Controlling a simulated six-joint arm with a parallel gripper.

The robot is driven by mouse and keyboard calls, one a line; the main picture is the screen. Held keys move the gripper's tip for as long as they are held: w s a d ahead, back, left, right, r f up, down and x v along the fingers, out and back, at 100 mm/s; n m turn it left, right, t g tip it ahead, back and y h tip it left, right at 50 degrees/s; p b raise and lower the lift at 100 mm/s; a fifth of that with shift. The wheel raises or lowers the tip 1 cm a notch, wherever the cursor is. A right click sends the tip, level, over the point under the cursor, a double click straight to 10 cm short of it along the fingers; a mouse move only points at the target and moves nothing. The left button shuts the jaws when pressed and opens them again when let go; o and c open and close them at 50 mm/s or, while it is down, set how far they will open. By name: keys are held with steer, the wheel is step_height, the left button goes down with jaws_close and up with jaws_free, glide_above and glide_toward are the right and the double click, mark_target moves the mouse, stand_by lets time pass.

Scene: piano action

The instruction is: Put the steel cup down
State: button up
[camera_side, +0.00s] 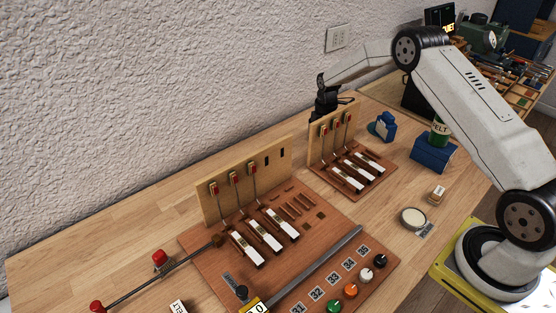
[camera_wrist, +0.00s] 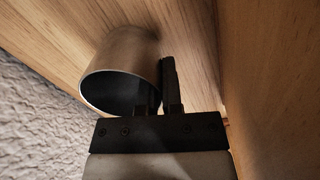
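The steel cup (camera_wrist: 125,55) shows in the wrist view, its dark open mouth facing the camera. My gripper (camera_wrist: 157,88) has one finger inside the mouth and the other along the outside, closed on the cup's wall. The inner fingertip is hidden in the cup. Wood surface lies just beyond the cup; I cannot tell whether its base touches it. In the side view my gripper (camera_side: 325,104) is low behind the rear upright board, near the wall, and the cup cannot be made out there.
The rear upright wooden board (camera_side: 318,145) stands close to my gripper; the textured wall (camera_side: 180,90) is on the other side. A blue block with a green felt can (camera_side: 439,132), a blue object (camera_side: 384,125) and a round tin (camera_side: 412,218) stand to the right.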

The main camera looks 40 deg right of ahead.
steer(key=o, duration=0.4)
steer(key=shift+r, duration=0.1)
step_height(320, 180, up, 12)
steer(key=shift+s, duration=0.15)
stand_by(0.6)
steer(key=shift+a, duration=0.1)
